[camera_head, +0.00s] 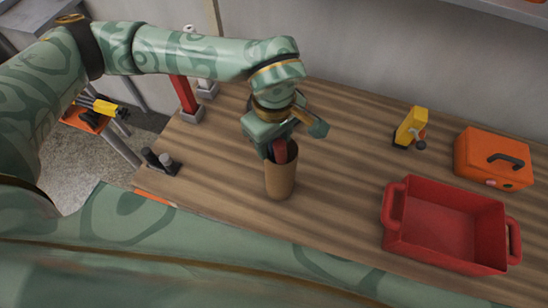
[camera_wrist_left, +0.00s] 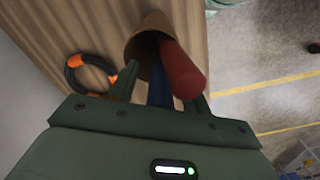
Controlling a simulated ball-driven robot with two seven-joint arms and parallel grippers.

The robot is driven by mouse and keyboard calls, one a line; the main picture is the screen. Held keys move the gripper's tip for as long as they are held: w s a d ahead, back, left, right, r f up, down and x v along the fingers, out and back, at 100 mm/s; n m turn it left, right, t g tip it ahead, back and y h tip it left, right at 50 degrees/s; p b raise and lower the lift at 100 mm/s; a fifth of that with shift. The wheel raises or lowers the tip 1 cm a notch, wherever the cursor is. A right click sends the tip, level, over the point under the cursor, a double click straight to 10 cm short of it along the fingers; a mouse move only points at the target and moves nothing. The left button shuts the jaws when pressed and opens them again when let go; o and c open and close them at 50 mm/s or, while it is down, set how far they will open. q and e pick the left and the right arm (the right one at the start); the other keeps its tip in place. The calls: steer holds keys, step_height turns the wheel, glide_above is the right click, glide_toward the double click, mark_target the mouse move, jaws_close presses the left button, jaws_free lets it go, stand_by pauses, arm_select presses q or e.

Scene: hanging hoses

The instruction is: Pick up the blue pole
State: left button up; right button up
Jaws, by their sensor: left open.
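A brown cup (camera_head: 281,180) stands upright on the wooden table; it also shows in the left wrist view (camera_wrist_left: 141,55). A dark blue pole (camera_wrist_left: 158,88) and a thicker red pole (camera_wrist_left: 183,72) stick out of it. In the left wrist view the blue pole lies between the fingers of my left gripper (camera_wrist_left: 163,82), and the red pole is just to its right. In the head view my left gripper (camera_head: 279,146) is over the cup's mouth, open, and hides most of the poles. I cannot tell whether a finger touches either pole. My right gripper is out of view.
A red bin (camera_head: 450,228), an orange toolbox (camera_head: 493,158) and a yellow tool (camera_head: 411,127) stand to the right. A black and orange ring (camera_wrist_left: 90,75) lies near the cup. A dark holder (camera_head: 160,162) stands at the table's left edge. The table between cup and bin is clear.

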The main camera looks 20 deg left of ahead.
arm_select(q)
jaws_close()
steer(key=shift+r, duration=0.1)
step_height(320, 180, up, 10)
stand_by(0.4)
